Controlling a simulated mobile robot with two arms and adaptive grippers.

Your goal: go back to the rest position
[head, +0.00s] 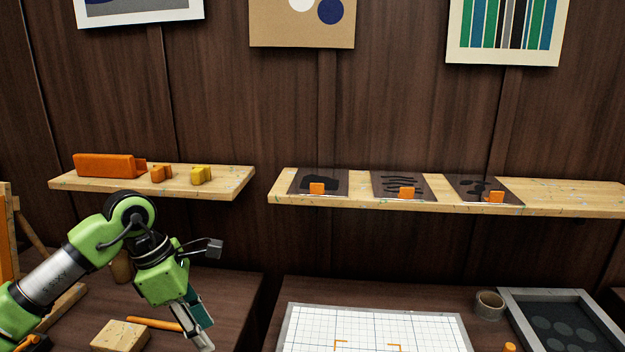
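My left gripper (202,330) hangs at the end of my green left arm, pointing down in front of the left table. Its fingers are seen edge-on near the bottom of the picture, so I cannot tell whether they are open or shut. No held object can be made out. An orange stick (154,323) and a wooden block (120,336) lie on the table just left of it. My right gripper is not in view.
The left shelf (225,186) bears orange and yellow pieces. The right shelf (570,199) bears three dark sheets with orange tabs. A white grid board (380,325), a tape roll (489,304) and a grey-framed screen (560,325) lie on the right table.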

